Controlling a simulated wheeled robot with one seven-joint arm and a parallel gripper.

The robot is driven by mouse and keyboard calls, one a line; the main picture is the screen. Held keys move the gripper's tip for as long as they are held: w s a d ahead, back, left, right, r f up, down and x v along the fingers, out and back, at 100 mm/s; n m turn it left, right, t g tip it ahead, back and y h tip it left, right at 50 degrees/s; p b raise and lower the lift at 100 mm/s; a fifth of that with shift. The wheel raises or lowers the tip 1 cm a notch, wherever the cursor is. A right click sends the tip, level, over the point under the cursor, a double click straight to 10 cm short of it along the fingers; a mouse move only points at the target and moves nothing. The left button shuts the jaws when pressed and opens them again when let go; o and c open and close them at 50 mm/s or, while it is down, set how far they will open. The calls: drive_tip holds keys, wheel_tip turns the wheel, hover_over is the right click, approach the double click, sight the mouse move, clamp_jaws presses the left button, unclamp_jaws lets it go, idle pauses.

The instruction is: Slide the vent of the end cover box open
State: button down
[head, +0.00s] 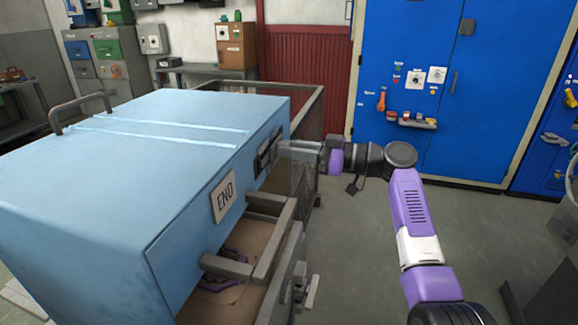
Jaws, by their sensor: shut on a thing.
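The end cover box is a large light-blue box (130,165) filling the left half of the head view. A plate reading END (223,199) is on its right-hand face. The vent (268,150) is a dark slotted panel on the same face, above and to the right of the plate. My gripper (286,149) reaches in from the right and its fingertips are at the vent. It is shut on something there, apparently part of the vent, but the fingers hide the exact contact. How far the vent stands open cannot be told.
A mesh cage (308,125) stands behind the box. A blue cabinet (455,80) stands at the back right. Grey floor (350,260) is clear between box and arm.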

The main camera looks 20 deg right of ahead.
drive_tip(key=shift+w+d+b, duration=0.3)
drive_tip(key=shift+w+d, duration=0.1)
drive_tip(key=shift+w, duration=0.05)
drive_tip(key=c, duration=1.2)
unclamp_jaws()
drive_tip(key=shift+w+d, duration=0.1)
drive_tip(key=shift+c, duration=0.2)
drive_tip(key=b+v, duration=0.1)
drive_tip(key=v, duration=0.6)
drive_tip(key=shift+s+d, duration=0.25)
drive_tip(key=shift+s, duration=0.05)
